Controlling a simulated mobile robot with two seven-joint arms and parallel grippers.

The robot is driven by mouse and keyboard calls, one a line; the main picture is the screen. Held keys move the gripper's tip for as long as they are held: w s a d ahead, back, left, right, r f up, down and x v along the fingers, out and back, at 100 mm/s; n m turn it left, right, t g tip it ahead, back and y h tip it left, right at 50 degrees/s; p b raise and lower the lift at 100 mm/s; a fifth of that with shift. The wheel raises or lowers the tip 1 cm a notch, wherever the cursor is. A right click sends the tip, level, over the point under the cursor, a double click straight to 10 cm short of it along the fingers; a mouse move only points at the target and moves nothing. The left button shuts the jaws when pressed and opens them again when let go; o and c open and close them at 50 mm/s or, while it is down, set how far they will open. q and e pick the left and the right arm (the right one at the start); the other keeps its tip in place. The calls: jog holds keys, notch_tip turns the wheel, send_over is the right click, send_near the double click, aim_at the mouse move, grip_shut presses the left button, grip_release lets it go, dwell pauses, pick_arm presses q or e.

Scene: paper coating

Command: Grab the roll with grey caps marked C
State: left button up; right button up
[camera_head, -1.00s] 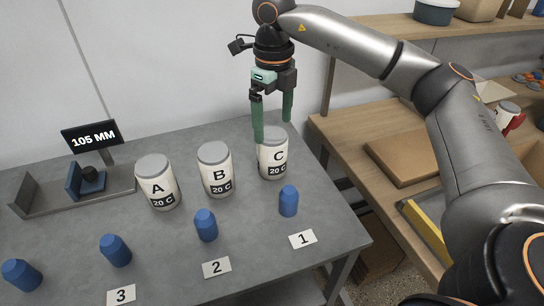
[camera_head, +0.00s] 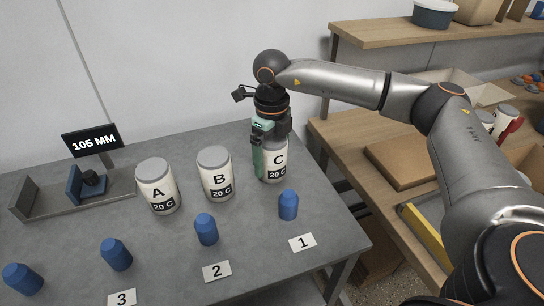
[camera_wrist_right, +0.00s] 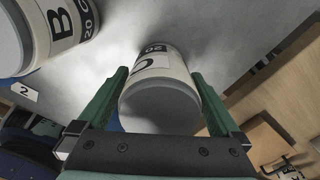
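The roll marked C (camera_head: 278,163), white with a grey cap, stands upright on the grey table, rightmost in a row of three alike. My right gripper (camera_head: 271,167) points down over it. One green finger shows along its left side in the head view; the other is hidden. In the right wrist view the fingers (camera_wrist_right: 160,76) stand on either side of roll C (camera_wrist_right: 160,65), spread about its width; contact cannot be made out. Rolls A (camera_head: 158,187) and B (camera_head: 215,175) stand to the left. My left gripper is not in view.
Several blue pegs (camera_head: 206,230) stand in front of the rolls near number cards (camera_head: 217,269). A holder with a 105 MM sign (camera_head: 92,140) is at the left. A wooden bench (camera_head: 345,135) stands to the right.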

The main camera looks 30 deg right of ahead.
jog(key=c, duration=1.2)
jog(key=shift+r, duration=0.1)
jog(key=shift+c, duration=0.2)
jog(key=shift+r, duration=0.1)
